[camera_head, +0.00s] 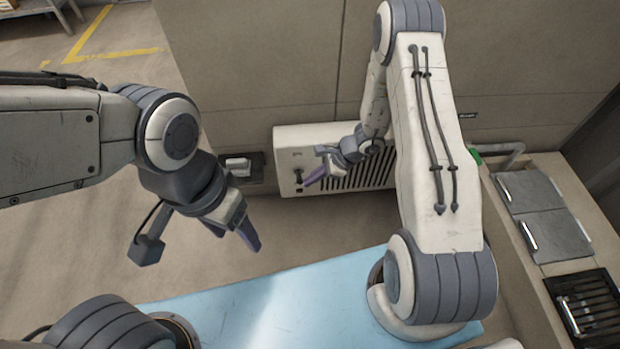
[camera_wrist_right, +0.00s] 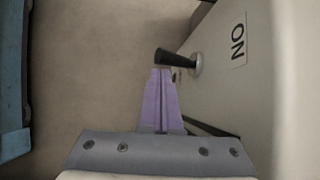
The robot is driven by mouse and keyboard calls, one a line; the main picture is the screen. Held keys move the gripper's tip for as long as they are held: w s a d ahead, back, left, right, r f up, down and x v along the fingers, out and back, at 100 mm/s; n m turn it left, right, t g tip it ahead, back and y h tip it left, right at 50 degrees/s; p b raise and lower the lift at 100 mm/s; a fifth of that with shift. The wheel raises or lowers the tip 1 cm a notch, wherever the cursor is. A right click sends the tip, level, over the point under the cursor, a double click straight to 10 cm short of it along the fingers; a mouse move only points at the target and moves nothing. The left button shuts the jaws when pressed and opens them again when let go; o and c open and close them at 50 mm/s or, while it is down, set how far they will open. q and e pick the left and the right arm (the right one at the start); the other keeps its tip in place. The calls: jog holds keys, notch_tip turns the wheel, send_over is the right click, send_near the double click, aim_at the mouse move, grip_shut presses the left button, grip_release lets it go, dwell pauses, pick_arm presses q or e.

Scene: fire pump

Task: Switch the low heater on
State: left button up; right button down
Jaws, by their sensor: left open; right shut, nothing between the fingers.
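The low heater (camera_head: 290,142) is a white box with dark slats, low against the wall in the head view. Its switch has a black lever (camera_wrist_right: 175,57) on a round metal base (camera_wrist_right: 195,64), and an "ON" label (camera_wrist_right: 238,40) is turned sideways on the panel beside it. My right gripper (camera_head: 308,184) is shut and empty at the heater's front. In the right wrist view its purple fingertips (camera_wrist_right: 160,72) are right by the lever; I cannot tell whether they touch it. My left gripper (camera_head: 252,238) is open and empty, left of the heater and away from it.
A dark wall box with a white part (camera_head: 238,167) is left of the heater. A counter with grey lids (camera_head: 540,205) and a black grate (camera_head: 590,310) stands at the right. The floor left of the heater is clear.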

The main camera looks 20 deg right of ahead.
jog(key=d+r+p, duration=0.4)
jog(key=d+r, duration=0.1)
jog(key=d, duration=0.3)
jog(key=shift+w, duration=0.25)
dwell(0.4)
